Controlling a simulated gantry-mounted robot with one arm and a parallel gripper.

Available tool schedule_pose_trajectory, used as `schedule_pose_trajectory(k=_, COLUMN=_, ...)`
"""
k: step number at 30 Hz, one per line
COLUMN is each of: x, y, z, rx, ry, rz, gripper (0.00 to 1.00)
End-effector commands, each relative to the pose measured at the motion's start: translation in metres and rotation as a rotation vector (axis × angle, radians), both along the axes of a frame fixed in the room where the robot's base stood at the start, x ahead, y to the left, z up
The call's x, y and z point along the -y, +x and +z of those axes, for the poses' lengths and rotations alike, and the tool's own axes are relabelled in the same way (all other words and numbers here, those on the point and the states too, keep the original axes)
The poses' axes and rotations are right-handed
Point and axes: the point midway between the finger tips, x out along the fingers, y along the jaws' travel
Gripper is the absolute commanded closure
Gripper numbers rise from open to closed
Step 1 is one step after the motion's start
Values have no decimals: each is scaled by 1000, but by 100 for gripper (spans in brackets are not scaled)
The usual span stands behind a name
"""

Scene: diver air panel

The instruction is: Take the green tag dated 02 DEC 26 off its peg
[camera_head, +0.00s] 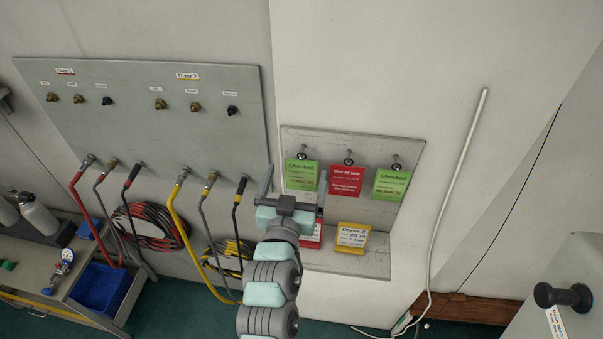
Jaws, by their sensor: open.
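Two green "Checked" tags hang on pegs on a grey board (328,142), a left green tag (301,175) and a right green tag (391,185). A red "Out of use" tag (346,181) hangs between them. The dates are too small to read, so I cannot tell which green tag is dated 02 DEC 26. My gripper (295,172) is open, its fingers pointing up in the picture. The left green tag appears between the fingers. I see nothing held, and cannot tell how far the fingers are from the tag.
A ledge (375,267) below the tags holds a yellow "Diver 2" card (352,237) and a red card (312,240), partly behind my gripper. The air panel (150,125) with hanging hoses is at left. A white cable (457,180) runs down at right.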

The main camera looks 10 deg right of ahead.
Motion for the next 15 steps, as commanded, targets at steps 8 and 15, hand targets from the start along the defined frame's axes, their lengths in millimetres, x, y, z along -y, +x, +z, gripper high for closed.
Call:
schedule_pose_trajectory(k=8, x=13, y=20, z=1, rx=2, ry=-1, rz=-1, gripper=4)
schedule_pose_trajectory(k=15, x=22, y=41, z=-2, rx=-1, ry=0, rz=-1, gripper=4)
